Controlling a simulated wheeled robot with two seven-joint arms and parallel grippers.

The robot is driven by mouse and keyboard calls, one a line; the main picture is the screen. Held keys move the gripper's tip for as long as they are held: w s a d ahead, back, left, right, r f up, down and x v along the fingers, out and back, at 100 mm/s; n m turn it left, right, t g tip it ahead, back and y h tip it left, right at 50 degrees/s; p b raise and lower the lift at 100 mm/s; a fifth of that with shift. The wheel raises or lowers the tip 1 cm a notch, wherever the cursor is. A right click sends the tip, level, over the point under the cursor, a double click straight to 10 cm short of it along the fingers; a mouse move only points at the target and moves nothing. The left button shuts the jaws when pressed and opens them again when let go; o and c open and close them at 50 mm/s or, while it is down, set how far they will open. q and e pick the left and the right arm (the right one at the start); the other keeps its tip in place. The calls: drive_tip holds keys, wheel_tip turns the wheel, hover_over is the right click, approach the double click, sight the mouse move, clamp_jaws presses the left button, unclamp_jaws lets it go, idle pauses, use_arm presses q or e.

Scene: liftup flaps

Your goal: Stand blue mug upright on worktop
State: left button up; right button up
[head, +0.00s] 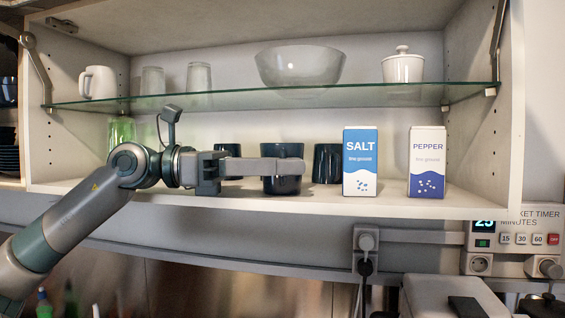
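A dark blue-looking mug (282,186) stands upright on the lower cabinet shelf, near the front. My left gripper (296,166) reaches in from the left, and a grey finger crosses in front of the mug's middle. The other finger is not clearly seen, so I cannot tell whether the mug is gripped. Two more dark mugs stand on this shelf, one to the left (228,149) and one to the right (327,163); the exact colours are hard to tell. The worktop is not clearly in view. My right gripper is not in view.
The salt box (360,165) and pepper box (427,165) stand right of the mugs. A glass shelf (225,102) above holds a white mug, glasses, a bowl (300,66) and a lidded pot. A rail, sockets and a timer (515,235) are below the cabinet.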

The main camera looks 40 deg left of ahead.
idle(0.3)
use_arm(q)
clamp_jaws()
idle(0.3)
drive_tip(key=shift+s+r+b, duration=0.1)
drive_tip(key=shift+r+b, duration=0.05)
drive_tip(key=shift+b, duration=0.15)
